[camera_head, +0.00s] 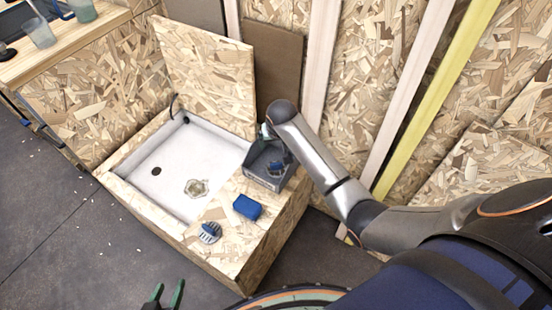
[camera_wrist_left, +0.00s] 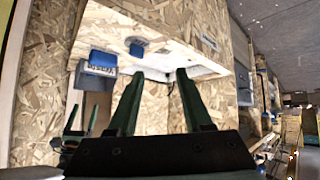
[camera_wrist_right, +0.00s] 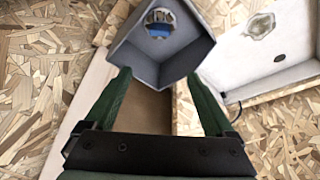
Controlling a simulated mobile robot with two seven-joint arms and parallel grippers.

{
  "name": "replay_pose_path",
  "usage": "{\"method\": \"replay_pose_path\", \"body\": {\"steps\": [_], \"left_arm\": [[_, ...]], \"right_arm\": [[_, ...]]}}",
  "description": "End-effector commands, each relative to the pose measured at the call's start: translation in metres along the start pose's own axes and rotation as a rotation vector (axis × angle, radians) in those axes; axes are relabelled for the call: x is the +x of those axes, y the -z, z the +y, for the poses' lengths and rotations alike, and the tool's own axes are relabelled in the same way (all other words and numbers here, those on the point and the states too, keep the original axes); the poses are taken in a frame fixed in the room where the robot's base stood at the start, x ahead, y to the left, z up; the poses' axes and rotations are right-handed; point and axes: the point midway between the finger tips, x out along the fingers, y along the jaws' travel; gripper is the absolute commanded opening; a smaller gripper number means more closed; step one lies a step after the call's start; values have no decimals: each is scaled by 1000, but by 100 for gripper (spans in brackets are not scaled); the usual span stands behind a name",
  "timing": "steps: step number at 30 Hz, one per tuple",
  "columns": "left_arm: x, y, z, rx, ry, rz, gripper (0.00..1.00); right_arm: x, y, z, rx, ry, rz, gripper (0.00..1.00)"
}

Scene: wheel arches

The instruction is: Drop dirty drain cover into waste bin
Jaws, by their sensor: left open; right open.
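A grey waste bin (camera_head: 262,180) stands on the wooden box's right side. A small roundish pale and blue item (camera_head: 275,167) lies inside; it also shows in the right wrist view (camera_wrist_right: 160,22), and I cannot tell for sure whether it is the dirty drain cover. The white basin has a round drain fitting (camera_head: 197,188) with a pale, stained-looking ring. My right gripper (camera_wrist_right: 158,75) is open and empty beside the bin; its fingers are mostly hidden in the head view. My left gripper (camera_head: 168,286) is open and empty, low in front of the box.
A blue sponge-like block (camera_head: 247,207) and a blue-and-grey ribbed item (camera_head: 210,232) lie on the box's front ledge. A raised wooden lid (camera_head: 205,75) stands behind the white basin (camera_head: 150,190). A workbench (camera_head: 75,40) holds cups at upper left. The floor at left is mostly clear.

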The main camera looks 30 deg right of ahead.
Motion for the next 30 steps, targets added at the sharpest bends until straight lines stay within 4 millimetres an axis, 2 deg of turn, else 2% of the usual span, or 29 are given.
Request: {"method": "replay_pose_path", "body": {"steps": [1, 6, 12, 17, 30], "left_arm": [[-4, 8, 1, 1, -2, 6, 50], [-8, 16, -2, 2, 9, 23, 50], [-12, 11, -6, -3, 20, 16, 50], [-14, 4, -6, -9, 22, 3, 50], [-14, 6, -8, -10, 25, 4, 50]], "right_arm": [[-15, 2, 0, 0, 2, 2, 89], [-47, 1, 0, 0, 1, 1, 89], [-69, 0, 0, 0, -1, 0, 89], [-74, 0, 0, 0, -2, -1, 89], [-73, -2, 0, -4, 1, 0, 89]]}}
